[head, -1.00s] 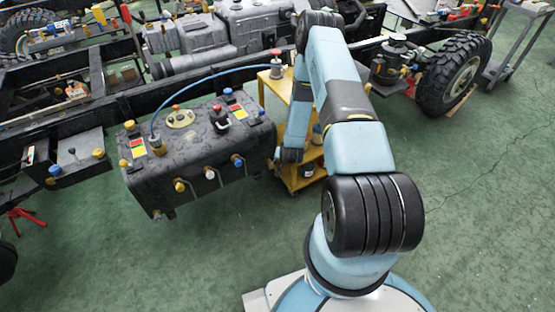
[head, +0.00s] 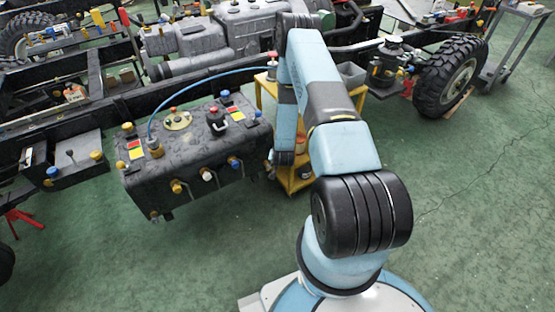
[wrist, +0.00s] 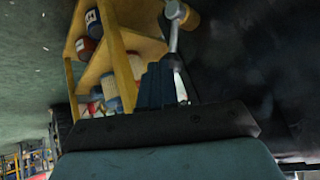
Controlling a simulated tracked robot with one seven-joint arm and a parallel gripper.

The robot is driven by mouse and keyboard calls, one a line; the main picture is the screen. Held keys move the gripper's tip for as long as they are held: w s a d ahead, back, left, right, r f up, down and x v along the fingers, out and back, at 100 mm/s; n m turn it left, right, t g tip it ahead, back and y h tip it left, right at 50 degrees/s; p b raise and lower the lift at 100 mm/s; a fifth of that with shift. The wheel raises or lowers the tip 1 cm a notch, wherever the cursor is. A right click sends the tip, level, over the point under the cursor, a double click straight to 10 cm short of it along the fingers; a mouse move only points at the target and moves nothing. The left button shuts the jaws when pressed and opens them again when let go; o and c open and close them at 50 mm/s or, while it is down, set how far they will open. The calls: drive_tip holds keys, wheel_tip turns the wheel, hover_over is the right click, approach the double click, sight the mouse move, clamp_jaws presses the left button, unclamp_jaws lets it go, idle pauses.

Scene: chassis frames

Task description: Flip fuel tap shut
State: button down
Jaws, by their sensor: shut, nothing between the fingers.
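A dark fuel tank (head: 215,150) hangs on the near side of the chassis. Its front face bears several small levers, with a yellow knob (head: 176,187), a white knob (head: 206,174) and a blue knob (head: 234,162). I cannot tell from the head view which is the fuel tap. In the wrist view, a silver lever with a pale yellowish knob (wrist: 188,17) stands just beyond my gripper (wrist: 158,72), beside the dark tank surface. My gripper is shut and empty. Contact with the lever cannot be made out. In the head view my arm hides the gripper.
A yellow shelf cart (head: 298,178) with cans and jars stands right of the tank, close to my arm. It fills the left of the wrist view. A blue hose (head: 205,75) arches over the tank top. Green floor is open in front and right, towards the wheel (head: 450,75).

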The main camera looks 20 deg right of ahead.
drive_tip(key=shift+r, duration=0.15)
idle(0.8)
drive_tip(key=shift+r, duration=0.65)
drive_tip(key=s+d+r, duration=0.3)
drive_tip(key=s+r, duration=0.4)
drive_tip(key=s, duration=0.1)
drive_tip(key=shift+s+r, duration=0.15)
drive_tip(key=shift+s, duration=0.25)
drive_tip(key=shift+d, duration=0.1)
